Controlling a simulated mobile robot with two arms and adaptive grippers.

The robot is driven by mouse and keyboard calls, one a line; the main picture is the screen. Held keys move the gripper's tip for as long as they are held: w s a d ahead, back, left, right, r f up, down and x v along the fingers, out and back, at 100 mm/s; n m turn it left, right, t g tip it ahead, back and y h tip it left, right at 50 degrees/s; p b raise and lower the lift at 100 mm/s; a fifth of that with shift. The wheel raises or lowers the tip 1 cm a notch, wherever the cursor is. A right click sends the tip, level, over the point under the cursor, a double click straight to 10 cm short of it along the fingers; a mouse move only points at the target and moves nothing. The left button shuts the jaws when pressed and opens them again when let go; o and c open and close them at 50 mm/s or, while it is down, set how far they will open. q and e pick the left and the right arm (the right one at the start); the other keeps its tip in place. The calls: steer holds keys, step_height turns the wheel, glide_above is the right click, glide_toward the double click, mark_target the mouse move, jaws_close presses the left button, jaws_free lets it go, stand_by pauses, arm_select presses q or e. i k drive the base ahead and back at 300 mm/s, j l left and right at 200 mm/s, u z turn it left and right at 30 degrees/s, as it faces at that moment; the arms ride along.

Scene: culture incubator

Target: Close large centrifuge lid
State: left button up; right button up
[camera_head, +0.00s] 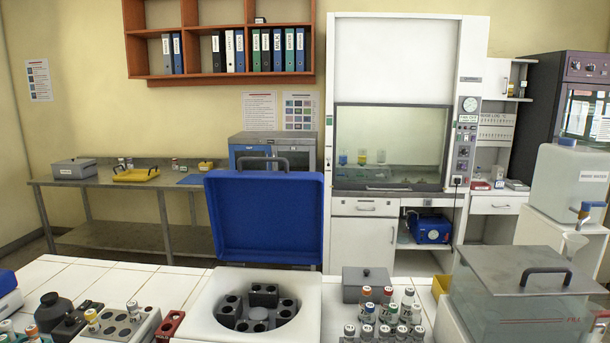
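The large centrifuge (197,318) stands on the white tiled bench at the bottom centre of the head view. Its round bowl is uncovered and shows a dark rotor with several tube holders (264,293). Its blue lid (265,212) stands upright and open at the back of the body, inner side facing me. A dark handle (263,162) sticks up at the lid's top edge. Neither of my grippers shows in this view.
Left of the centrifuge are a tube rack (122,325), a red holder (169,326) and a dark bottle (53,311). Right are a grey box (367,284), several capped vials (388,311) and a clear lidded tank (520,300). A fume hood (392,60) stands behind.

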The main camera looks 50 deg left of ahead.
mark_target(259, 216)
steer(key=u, duration=1.95)
steer(key=l+z, duration=0.25)
steer(key=i+l+z, duration=0.25)
steer(key=l+z, duration=0.25)
steer(key=i+l, duration=0.05)
steer(key=l, duration=0.05)
